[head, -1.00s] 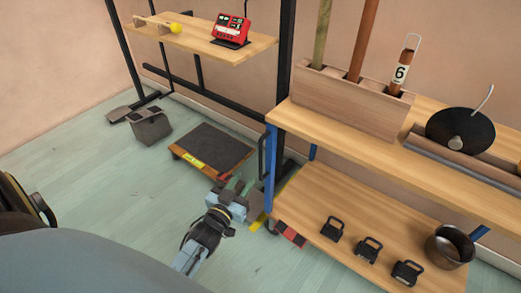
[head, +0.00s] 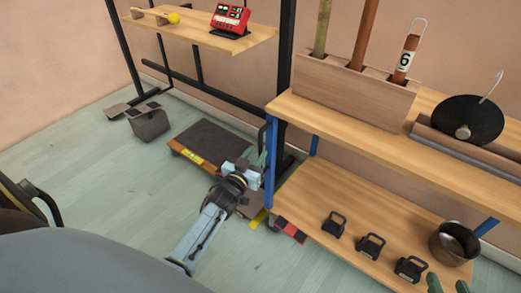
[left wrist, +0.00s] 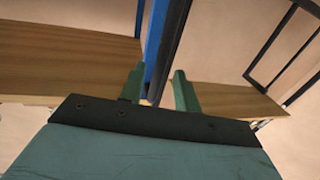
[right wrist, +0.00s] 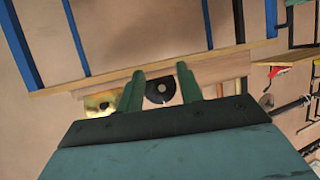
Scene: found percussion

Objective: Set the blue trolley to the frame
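The blue trolley has blue posts (head: 269,165), an upper wooden shelf (head: 300,107), a lower wooden shelf (head: 300,190) and a dark upright handle at its left end. The black frame (head: 284,60) stands behind and left of it. My left gripper (head: 263,158) is at the handle. In the left wrist view, its green fingers (left wrist: 158,84) are apart, with the dark handle (left wrist: 172,45) and blue post (left wrist: 154,45) between or just beyond them; contact is unclear. My right gripper (head: 447,284) is at the lower right; its fingers (right wrist: 161,88) are open and empty.
A low dark-topped platform (head: 205,147) lies left of the trolley, partly behind my left arm. A grey bin (head: 148,123) stands farther left. Yellow floor tape (head: 258,219) and a red-black block (head: 290,229) lie by the trolley's left end.

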